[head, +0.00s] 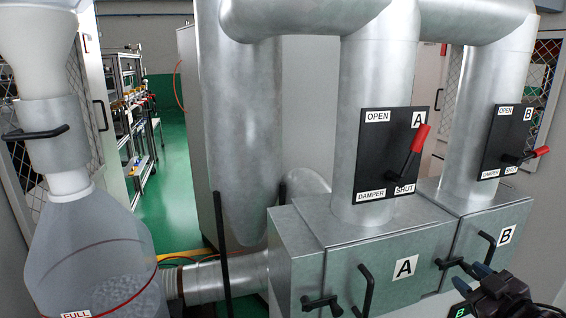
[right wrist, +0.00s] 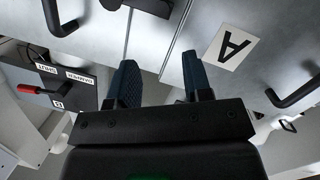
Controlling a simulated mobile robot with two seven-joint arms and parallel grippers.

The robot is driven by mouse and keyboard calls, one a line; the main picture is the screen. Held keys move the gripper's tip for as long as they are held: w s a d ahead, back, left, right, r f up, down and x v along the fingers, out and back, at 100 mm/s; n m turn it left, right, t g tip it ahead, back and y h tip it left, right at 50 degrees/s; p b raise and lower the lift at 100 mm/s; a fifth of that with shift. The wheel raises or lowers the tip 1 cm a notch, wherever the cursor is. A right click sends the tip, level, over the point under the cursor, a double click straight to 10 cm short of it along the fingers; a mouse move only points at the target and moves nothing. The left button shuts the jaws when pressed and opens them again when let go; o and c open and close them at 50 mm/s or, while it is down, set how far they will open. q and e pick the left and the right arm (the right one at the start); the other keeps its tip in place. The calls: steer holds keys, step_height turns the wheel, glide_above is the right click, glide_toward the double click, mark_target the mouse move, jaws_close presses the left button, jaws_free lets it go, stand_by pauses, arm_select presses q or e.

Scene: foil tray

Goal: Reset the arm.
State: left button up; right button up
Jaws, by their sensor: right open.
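My right gripper (head: 474,276) is at the bottom right of the head view, its blue fingers in front of the lower part of box B (head: 482,245). In the right wrist view its two fingers (right wrist: 161,78) stand apart with nothing between them. Behind them are grey metal door faces, a seam and the A label (right wrist: 230,45). I cannot tell whether the fingertips touch the door or its latch. My left gripper is not in view.
Damper plate A (head: 376,160) has a red-tipped lever (head: 420,138) angled up-right. Damper plate B (head: 500,135) has its lever (head: 541,152) pointing right. Black door handles (head: 367,290) stick out.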

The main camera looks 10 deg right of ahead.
steer(key=s+a+f+m+g, duration=0.1)
steer(key=s+a+f+g, duration=0.2)
steer(key=f, duration=0.6)
steer(key=s+a+f, duration=0.3)
steer(key=a+f, duration=0.3)
steer(key=f, duration=0.4)
steer(key=s+a+f+m, duration=0.1)
steer(key=s+a+f, duration=0.2)
steer(key=a+f, duration=0.1)
steer(key=s+a+f+m+g+y, duration=0.1)
steer(key=s+a+f+m, duration=0.1)
steer(key=a, duration=0.5)
steer(key=shift+s+a+f+g, duration=0.15)
steer(key=shift+s+f+g, duration=0.15)
steer(key=shift+s+f, duration=0.45)
steer(key=shift+w, duration=0.2)
